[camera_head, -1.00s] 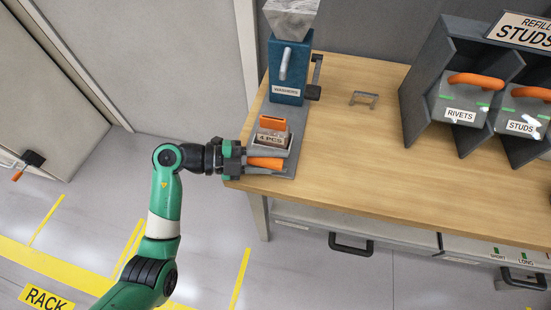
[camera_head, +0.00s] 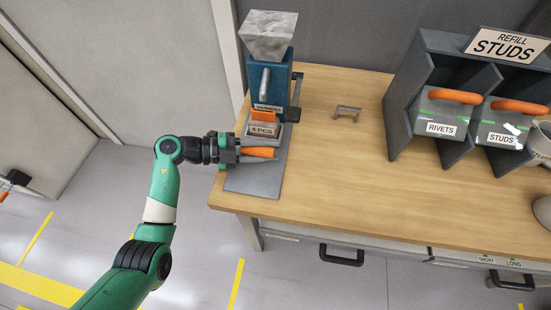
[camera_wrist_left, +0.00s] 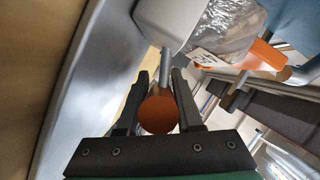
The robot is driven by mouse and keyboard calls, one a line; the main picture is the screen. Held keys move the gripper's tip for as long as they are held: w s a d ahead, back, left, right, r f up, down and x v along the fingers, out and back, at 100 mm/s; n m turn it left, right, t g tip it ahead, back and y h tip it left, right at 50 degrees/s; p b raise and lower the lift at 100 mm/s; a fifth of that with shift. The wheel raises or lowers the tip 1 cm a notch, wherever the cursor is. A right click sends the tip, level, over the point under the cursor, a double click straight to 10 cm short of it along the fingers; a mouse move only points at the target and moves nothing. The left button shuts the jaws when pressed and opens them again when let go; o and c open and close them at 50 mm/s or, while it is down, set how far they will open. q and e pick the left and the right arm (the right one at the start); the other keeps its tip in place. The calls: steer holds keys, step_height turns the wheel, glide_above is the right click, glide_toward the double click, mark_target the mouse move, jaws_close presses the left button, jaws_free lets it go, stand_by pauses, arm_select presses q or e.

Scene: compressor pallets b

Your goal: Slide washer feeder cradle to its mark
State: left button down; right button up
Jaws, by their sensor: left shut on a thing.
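The washer feeder cradle (camera_head: 283,137) is a grey tray with a "4 PCS" label, an orange tab (camera_head: 262,116) and an orange handle (camera_head: 260,152) at its front. It sits on a grey base plate (camera_head: 255,181), at or just before the foot of the blue washer feeder (camera_head: 275,77). Bare plate shows in front of it. My left gripper (camera_head: 239,152) is shut on the handle. In the left wrist view, the handle's round orange end (camera_wrist_left: 159,114) lies between the fingers. I cannot make out a mark on the plate. My right gripper is not in view.
The wooden bench (camera_head: 330,185) is clear right of the plate, apart from a small grey bracket (camera_head: 347,113). A grey rack (camera_head: 398,105) holds rivets (camera_head: 441,112) and studs (camera_head: 501,122) bins. Drawers with black handles (camera_head: 342,256) are below. A wall stands behind.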

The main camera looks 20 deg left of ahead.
mark_target(238, 149)
arm_select(q)
steer(key=shift+w+a, duration=0.1)
steer(key=shift+w, duration=0.2)
steer(key=c, duration=0.8)
jaws_free()
steer(key=shift+c, duration=0.2)
steer(key=shift+s+a+r, duration=0.15)
steer(key=shift+s+a, duration=0.05)
steer(key=shift+a, duration=0.1)
steer(key=p+v, duration=0.3)
steer(key=v, duration=0.7)
steer(key=shift+p, duration=0.4)
steer(key=shift+s+a, duration=0.3)
steer(key=shift+a, duration=0.1)
